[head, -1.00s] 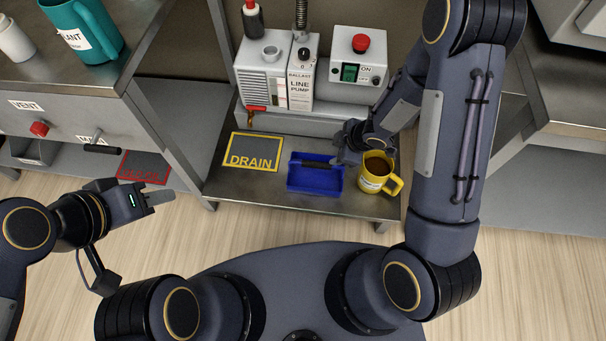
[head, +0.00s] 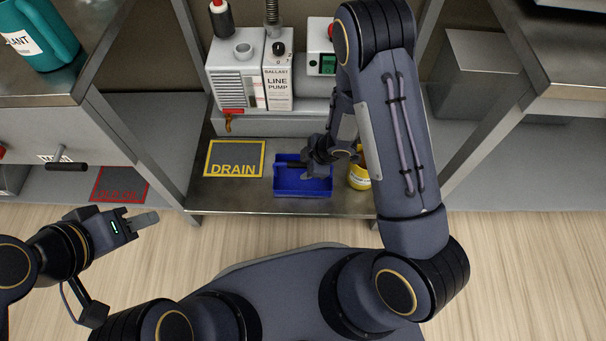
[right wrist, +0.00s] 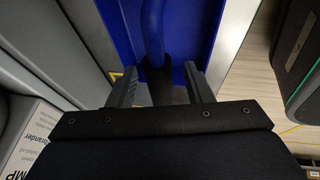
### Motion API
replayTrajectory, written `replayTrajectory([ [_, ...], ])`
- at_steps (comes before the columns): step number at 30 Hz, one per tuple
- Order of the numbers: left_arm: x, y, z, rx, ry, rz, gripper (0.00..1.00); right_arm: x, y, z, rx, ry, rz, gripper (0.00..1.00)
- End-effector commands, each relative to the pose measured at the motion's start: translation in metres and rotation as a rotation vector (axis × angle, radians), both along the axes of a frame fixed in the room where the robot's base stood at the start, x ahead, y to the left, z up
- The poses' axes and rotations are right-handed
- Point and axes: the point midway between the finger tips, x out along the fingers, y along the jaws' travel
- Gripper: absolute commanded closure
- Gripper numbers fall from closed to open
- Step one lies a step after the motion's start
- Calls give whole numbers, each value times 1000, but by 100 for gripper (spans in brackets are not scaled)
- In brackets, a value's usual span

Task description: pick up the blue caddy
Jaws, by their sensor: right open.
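The blue caddy (head: 290,191) sits on the low metal shelf, right of the DRAIN square. It is an open box with a handle along its middle. My right gripper (head: 318,172) is over the caddy's right part and hides some of it. In the right wrist view, the open fingers of my right gripper (right wrist: 158,88) stand on either side of the handle's dark grip (right wrist: 155,75), with gaps left. The caddy's blue wall (right wrist: 190,30) shows beyond. My left gripper (head: 138,220) is away to the left, over the floor; its jaw gap is unclear.
A yellow mug (head: 358,181) stands close right of the caddy, partly hidden by my right arm. The yellow-framed DRAIN square (head: 235,158) is empty. The line pump (head: 278,85) stands behind. Metal posts (head: 135,135) flank the shelf on the left.

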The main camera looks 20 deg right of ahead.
Motion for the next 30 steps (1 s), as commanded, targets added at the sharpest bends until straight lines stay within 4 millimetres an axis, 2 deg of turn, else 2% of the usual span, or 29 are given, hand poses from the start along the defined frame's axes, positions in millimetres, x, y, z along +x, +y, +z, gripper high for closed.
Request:
replayTrajectory([
  [1,0,0,1,0,0,0,64,0,0,1,0,0,0,54],
  [12,0,0,1,0,0,0,64,0,0,1,0,0,0,100],
  [25,0,0,1,0,0,0,64,0,0,1,1,-1,0,100],
  [30,0,0,6,0,0,0,64,0,0,8,2,-1,0,100],
])
